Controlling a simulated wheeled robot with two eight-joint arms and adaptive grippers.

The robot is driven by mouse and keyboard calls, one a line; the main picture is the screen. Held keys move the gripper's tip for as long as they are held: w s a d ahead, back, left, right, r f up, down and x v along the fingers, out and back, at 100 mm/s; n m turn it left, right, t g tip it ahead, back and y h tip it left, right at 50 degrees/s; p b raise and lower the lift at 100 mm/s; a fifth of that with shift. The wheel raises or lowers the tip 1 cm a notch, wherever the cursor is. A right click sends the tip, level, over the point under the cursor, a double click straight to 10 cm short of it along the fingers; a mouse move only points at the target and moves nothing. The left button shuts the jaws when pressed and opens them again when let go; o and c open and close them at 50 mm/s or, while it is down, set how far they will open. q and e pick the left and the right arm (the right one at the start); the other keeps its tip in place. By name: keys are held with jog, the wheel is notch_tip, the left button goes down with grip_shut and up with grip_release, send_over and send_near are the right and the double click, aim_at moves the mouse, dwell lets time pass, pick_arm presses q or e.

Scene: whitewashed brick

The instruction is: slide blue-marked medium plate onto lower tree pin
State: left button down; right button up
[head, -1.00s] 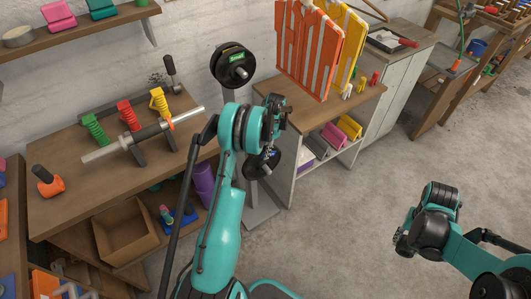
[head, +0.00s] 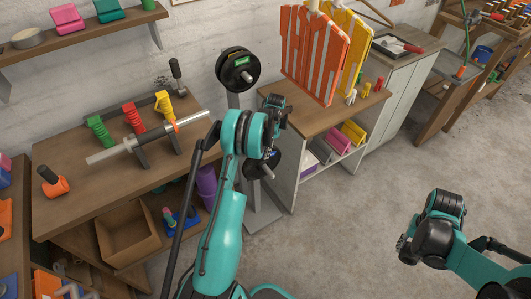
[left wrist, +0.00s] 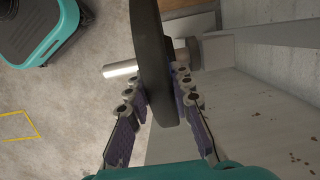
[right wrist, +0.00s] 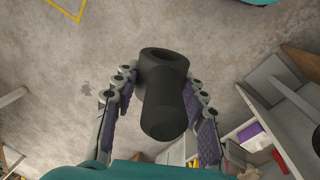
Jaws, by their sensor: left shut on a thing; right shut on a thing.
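The weight tree (head: 235,101) stands between the workbench and the white cabinet. A black plate (head: 252,161) is at its lower pin (head: 270,174). In the left wrist view the same plate (left wrist: 150,45) is edge-on, with a silver pin end (left wrist: 120,69) projecting on one side and a grey collar on the other. It appears to be around the pin. My left gripper (head: 270,152) is shut on its rim; its fingers (left wrist: 158,95) are on both faces. The blue mark is not clearly visible. My right gripper (head: 403,248) is shut on a dark T-shaped piece (right wrist: 165,95).
Black plates, one green-marked (head: 240,68), hang on the upper pin. A bar (head: 150,137) lies in a rack on the workbench (head: 75,156) at left. The white cabinet (head: 311,190) stands close to the tree's right. Floor (head: 350,240) around my right gripper is clear.

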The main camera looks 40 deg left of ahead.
pick_arm(q)
jog(key=shift+w+a+r, duration=0.1)
jog(key=shift+a, duration=0.15)
jog(key=shift+w+a, duration=0.15)
jog(key=shift+a, duration=0.2)
jog(key=shift+w+a, duration=0.1)
jog(key=shift+a, duration=0.2)
jog(key=c, duration=1.3)
grip_release()
jog(key=shift+r, duration=0.1)
jog(key=shift+o, duration=0.2)
jog(key=shift+f, duration=0.2)
jog(key=v, duration=1.2)
jog(key=shift+d+r, duration=0.1)
